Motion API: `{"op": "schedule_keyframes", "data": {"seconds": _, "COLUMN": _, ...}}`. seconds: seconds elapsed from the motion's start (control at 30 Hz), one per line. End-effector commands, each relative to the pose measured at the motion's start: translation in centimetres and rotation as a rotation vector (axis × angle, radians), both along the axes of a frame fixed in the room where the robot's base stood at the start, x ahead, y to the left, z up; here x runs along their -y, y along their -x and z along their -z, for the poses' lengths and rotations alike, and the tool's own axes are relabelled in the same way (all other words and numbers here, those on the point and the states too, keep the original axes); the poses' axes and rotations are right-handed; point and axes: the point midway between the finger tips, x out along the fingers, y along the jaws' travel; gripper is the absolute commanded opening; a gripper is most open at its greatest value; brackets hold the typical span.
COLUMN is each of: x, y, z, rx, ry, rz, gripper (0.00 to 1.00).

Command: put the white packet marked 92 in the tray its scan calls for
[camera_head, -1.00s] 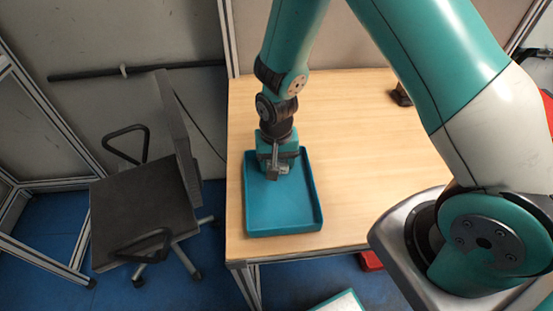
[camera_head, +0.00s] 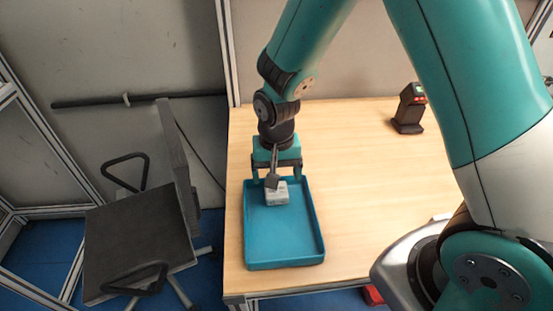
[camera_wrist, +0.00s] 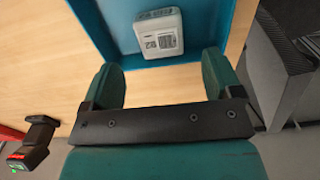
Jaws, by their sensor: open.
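The white packet (camera_head: 276,193) lies in the blue tray (camera_head: 285,252), near the tray's far end. The tray's blue rim (camera_wrist: 175,66) also shows there. My gripper (camera_head: 270,180) is open and empty at the tray's far end. In the wrist view its two fingers (camera_wrist: 163,75) stand wide apart, and the packet lies beyond their tips, apart from them.
A black scanner (camera_head: 409,108) with a red and green display stands at the back right of the wooden table (camera_head: 375,160). It also shows in the wrist view (camera_wrist: 36,145). A dark chair (camera_head: 140,235) stands left of the table. The table right of the tray is clear.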

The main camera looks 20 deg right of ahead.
Motion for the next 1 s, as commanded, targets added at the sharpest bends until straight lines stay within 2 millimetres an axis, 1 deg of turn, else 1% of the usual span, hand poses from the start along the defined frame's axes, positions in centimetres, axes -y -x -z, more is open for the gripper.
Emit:
{"op": "schedule_keyframes", "data": {"seconds": 0.03, "x": 0.0, "y": -0.1, "z": -1.0, "rx": 0.007, "ry": -0.002, "rz": 0.0, "gripper": 0.85}}
{"op": "schedule_keyframes", "data": {"seconds": 0.13, "x": 0.0, "y": -0.1, "z": -3.0, "rx": 0.006, "ry": -0.001, "rz": 0.0, "gripper": 0.85}}
{"op": "schedule_keyframes", "data": {"seconds": 0.2, "x": 0.0, "y": -0.1, "z": -4.0, "rx": 0.005, "ry": -0.002, "rz": 0.0, "gripper": 0.85}}
{"op": "schedule_keyframes", "data": {"seconds": 0.33, "x": 0.0, "y": 0.1, "z": -5.3, "rx": 0.001, "ry": -0.002, "rz": -0.003, "gripper": 0.85}}
{"op": "schedule_keyframes", "data": {"seconds": 0.37, "x": -0.1, "y": 0.2, "z": -5.7, "rx": 0.002, "ry": -0.006, "rz": -0.011, "gripper": 0.85}}
{"op": "schedule_keyframes", "data": {"seconds": 0.47, "x": -0.7, "y": 1.5, "z": -7.9, "rx": 0.01, "ry": -0.045, "rz": -0.083, "gripper": 0.85}}
{"op": "schedule_keyframes", "data": {"seconds": 0.57, "x": -1.8, "y": 4.4, "z": -11.4, "rx": 0.032, "ry": -0.12, "rz": -0.239, "gripper": 0.85}}
{"op": "schedule_keyframes", "data": {"seconds": 0.6, "x": -2.3, "y": 5.9, "z": -12.8, "rx": 0.045, "ry": -0.154, "rz": -0.32, "gripper": 0.85}}
{"op": "schedule_keyframes", "data": {"seconds": 0.67, "x": -2.9, "y": 8.4, "z": -14.8, "rx": 0.067, "ry": -0.201, "rz": -0.443, "gripper": 0.85}}
{"op": "schedule_keyframes", "data": {"seconds": 0.7, "x": -3.2, "y": 10.0, "z": -16.0, "rx": 0.081, "ry": -0.229, "rz": -0.524, "gripper": 0.85}}
{"op": "schedule_keyframes", "data": {"seconds": 0.8, "x": -3.9, "y": 13.9, "z": -18.1, "rx": 0.119, "ry": -0.285, "rz": -0.707, "gripper": 0.85}}
{"op": "schedule_keyframes", "data": {"seconds": 0.9, "x": -4.3, "y": 16.6, "z": -19.2, "rx": 0.149, "ry": -0.318, "rz": -0.838, "gripper": 0.85}}
{"op": "schedule_keyframes", "data": {"seconds": 1.0, "x": -4.4, "y": 18.0, "z": -19.7, "rx": 0.165, "ry": -0.334, "rz": -0.908, "gripper": 0.85}}
